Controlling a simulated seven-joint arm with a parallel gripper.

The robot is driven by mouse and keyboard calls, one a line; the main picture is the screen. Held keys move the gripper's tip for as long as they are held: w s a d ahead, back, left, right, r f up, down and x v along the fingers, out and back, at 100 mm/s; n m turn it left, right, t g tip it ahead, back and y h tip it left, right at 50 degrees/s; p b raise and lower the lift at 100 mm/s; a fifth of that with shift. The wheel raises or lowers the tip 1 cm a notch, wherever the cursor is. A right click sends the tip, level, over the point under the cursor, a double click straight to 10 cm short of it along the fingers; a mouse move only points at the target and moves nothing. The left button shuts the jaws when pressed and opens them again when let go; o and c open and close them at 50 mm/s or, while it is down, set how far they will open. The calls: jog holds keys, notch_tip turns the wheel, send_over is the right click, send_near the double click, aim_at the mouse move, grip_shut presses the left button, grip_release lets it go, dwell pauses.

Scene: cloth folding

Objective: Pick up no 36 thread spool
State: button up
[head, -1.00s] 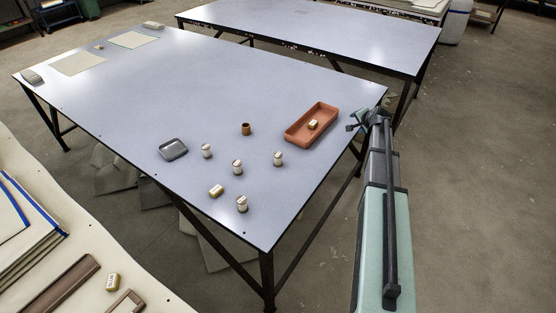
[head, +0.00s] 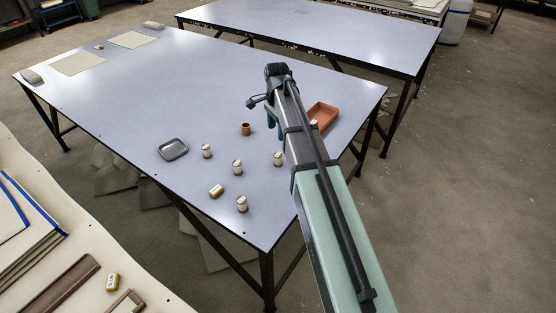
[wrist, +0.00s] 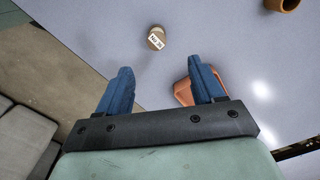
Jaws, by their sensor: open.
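In the wrist view a thread spool (wrist: 157,38) with a white label stands on the table beyond my fingertips. Its label looks like "No 36", though the print is small. It is probably the spool (head: 278,158) just left of my arm in the head view. My gripper (wrist: 163,78) is open and empty, its blue fingers apart. In the head view my gripper (head: 271,118) is above the table, and the spool lies clear of it. More spools stand on the table (head: 207,151) (head: 237,167) (head: 242,204), and one lies tipped over (head: 216,191); their labels are unreadable.
An orange tray (head: 324,112) is partly hidden behind my arm; it also shows by my right finger in the wrist view (wrist: 184,92). A brown cup (head: 246,128) and a dark grey dish (head: 173,149) stand nearby.

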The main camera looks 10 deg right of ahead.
aim_at(277, 155)
notch_tip(277, 155, down, 8)
jog(key=shift+s+f, duration=0.1)
jog(key=shift+f, duration=0.1)
jog(key=shift+s+f, duration=0.2)
jog(key=shift+f, duration=2.45)
jog(key=shift+c, duration=0.3)
jog(key=c, duration=1)
jog(key=shift+r, duration=0.1)
jog(key=shift+c, duration=0.2)
